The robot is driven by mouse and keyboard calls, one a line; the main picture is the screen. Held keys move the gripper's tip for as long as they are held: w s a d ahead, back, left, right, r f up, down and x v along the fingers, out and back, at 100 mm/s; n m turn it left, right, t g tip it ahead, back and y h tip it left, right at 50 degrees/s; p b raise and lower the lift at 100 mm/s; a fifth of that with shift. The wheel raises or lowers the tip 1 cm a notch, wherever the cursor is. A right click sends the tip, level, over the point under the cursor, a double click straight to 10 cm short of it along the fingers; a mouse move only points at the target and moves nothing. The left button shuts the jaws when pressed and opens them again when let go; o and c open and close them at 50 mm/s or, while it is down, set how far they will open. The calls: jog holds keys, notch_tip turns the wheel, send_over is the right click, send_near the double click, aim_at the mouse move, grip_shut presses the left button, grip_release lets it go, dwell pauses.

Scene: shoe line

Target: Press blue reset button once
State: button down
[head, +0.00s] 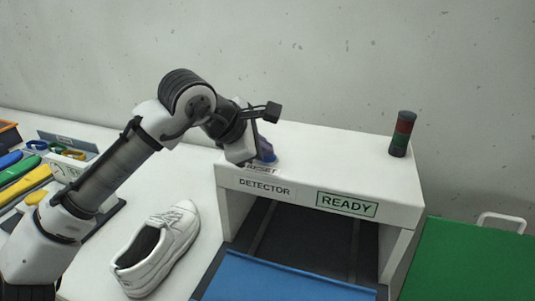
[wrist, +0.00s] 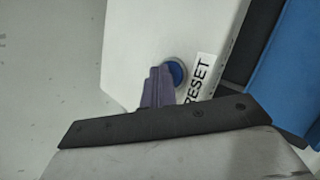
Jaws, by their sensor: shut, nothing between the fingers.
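The blue reset button (wrist: 177,72) sits in a round grey ring on the white top of the detector (head: 330,150), beside a label reading RESET. In the wrist view, my gripper (wrist: 160,75) is shut and empty, with its fingertips at the left edge of the button and partly covering it. I cannot tell whether they touch it. In the head view, my gripper (head: 267,155) is over the detector's front left corner, and the button is hidden behind it. The detector's front sign (head: 347,204) reads READY.
A dark red and green signal tower (head: 403,134) stands on the detector's right. A white shoe (head: 157,249) lies on the table to the left. A blue tray (head: 280,278) is at the tunnel mouth.

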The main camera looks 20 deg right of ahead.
jog(key=shift+r+p, duration=0.85)
jog(key=shift+r, duration=0.05)
jog(key=shift+r, duration=0.1)
notch_tip(320, 180, up, 5)
jog(key=p, duration=0.4)
jog(key=shift+f, duration=0.2)
